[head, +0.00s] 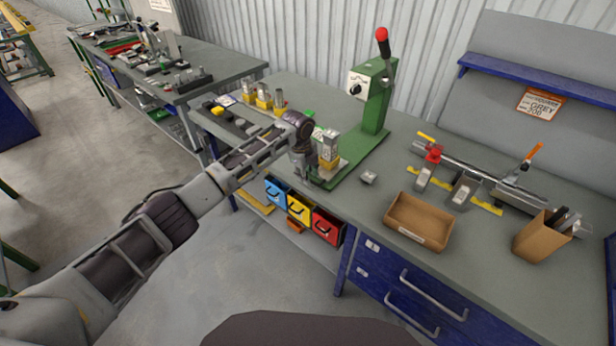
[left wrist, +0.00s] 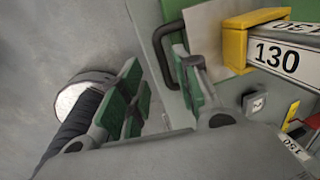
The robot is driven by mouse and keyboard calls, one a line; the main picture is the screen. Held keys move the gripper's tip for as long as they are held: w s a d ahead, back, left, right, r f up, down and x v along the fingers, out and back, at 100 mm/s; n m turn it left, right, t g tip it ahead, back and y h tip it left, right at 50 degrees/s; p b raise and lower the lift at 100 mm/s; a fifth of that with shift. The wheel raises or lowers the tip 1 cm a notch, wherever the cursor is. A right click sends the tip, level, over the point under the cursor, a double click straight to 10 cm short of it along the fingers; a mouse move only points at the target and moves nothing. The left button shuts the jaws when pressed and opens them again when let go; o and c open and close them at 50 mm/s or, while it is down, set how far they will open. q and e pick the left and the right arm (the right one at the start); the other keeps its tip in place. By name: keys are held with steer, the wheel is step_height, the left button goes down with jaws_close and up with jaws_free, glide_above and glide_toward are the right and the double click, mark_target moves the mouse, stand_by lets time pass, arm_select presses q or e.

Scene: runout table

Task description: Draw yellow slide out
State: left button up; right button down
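A yellow drawer (head: 299,209) with a dark handle sits under the bench, between a blue drawer (head: 276,191) and a red drawer (head: 327,227). All three fronts look shut. My left gripper (head: 303,178) is above and behind the yellow drawer in the head view, at the bench's front edge by the green press base. In the left wrist view its green-padded fingers (left wrist: 155,90) are apart with nothing held between them. A black loop handle (left wrist: 160,40) on a green part shows close to the right-hand finger. The yellow drawer is not clearly seen there. My right gripper is out of view.
A green press (head: 373,100) with a red-knobbed lever stands on the bench. A yellow-based block marked 130 (head: 329,150) stands on its base, close to my gripper. A cardboard tray (head: 418,222) and blue drawers (head: 410,300) lie right. The floor before the coloured drawers is open.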

arm_select(q)
step_height(320, 180, up, 9)
steer(key=s+a, duration=0.1)
steer(key=shift+s+a+r, duration=0.15)
steer(key=shift+s+r, duration=0.05)
steer(key=shift+s, duration=0.1)
steer(key=shift+s+f, duration=0.1)
stand_by(0.5)
